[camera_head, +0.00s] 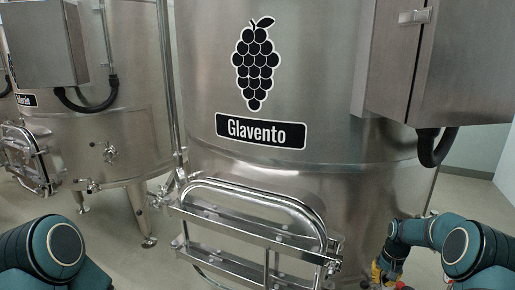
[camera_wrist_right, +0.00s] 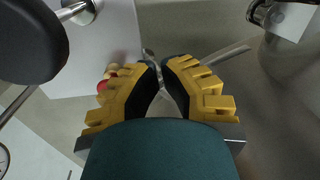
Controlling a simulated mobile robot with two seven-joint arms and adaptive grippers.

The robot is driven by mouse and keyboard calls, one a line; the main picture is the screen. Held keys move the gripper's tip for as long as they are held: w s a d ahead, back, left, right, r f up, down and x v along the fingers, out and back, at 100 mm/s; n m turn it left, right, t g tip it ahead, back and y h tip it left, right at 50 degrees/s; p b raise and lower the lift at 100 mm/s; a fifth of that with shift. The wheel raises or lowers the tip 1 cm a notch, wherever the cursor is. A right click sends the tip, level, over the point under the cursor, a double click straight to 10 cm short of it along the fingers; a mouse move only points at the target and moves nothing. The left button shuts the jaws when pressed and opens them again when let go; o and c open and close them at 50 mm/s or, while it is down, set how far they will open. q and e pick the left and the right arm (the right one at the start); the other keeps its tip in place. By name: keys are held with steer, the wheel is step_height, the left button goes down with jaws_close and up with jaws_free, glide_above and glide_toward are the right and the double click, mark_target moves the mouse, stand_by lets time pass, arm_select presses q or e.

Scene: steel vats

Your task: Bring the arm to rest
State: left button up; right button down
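My right arm (camera_head: 440,240) comes in at the lower right of the head view. Its gripper (camera_head: 387,272) points down beside the lower right side of the Glavento vat (camera_head: 330,90). In the right wrist view the gripper (camera_wrist_right: 164,62) shows two yellow fingers with black pads, their tips close together. A thin metal piece (camera_wrist_right: 149,54) shows at the gap between the tips; I cannot tell whether the fingers touch it. My left arm (camera_head: 55,250) shows only as a teal joint at the lower left; its gripper is out of view.
The vat's rectangular hatch with metal bars (camera_head: 250,215) juts out at the front. A steel box (camera_head: 440,60) hangs at the upper right. A second vat (camera_head: 130,90) stands at left. Red and cream round parts (camera_wrist_right: 107,80) lie left of the fingers in the wrist view.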

steer(key=s+a+f+n+y, duration=0.1)
steer(key=s+a+f, duration=0.6)
steer(key=a, duration=0.4)
steer(key=s+a+f+y, duration=0.1)
steer(key=s+a+f, duration=0.65)
steer(key=a, duration=0.25)
steer(key=s+a+y, duration=0.1)
steer(key=s+a, duration=0.4)
steer(key=s, duration=0.3)
steer(key=s+a, duration=0.5)
steer(key=s, duration=0.3)
steer(key=w+a+r+n+t, duration=0.1)
steer(key=w+a+r+n, duration=0.1)
steer(key=w+r, duration=0.2)
steer(key=shift+w+a+r, duration=0.15)
steer(key=shift+a+r, duration=0.2)
steer(key=shift+r, duration=0.3)
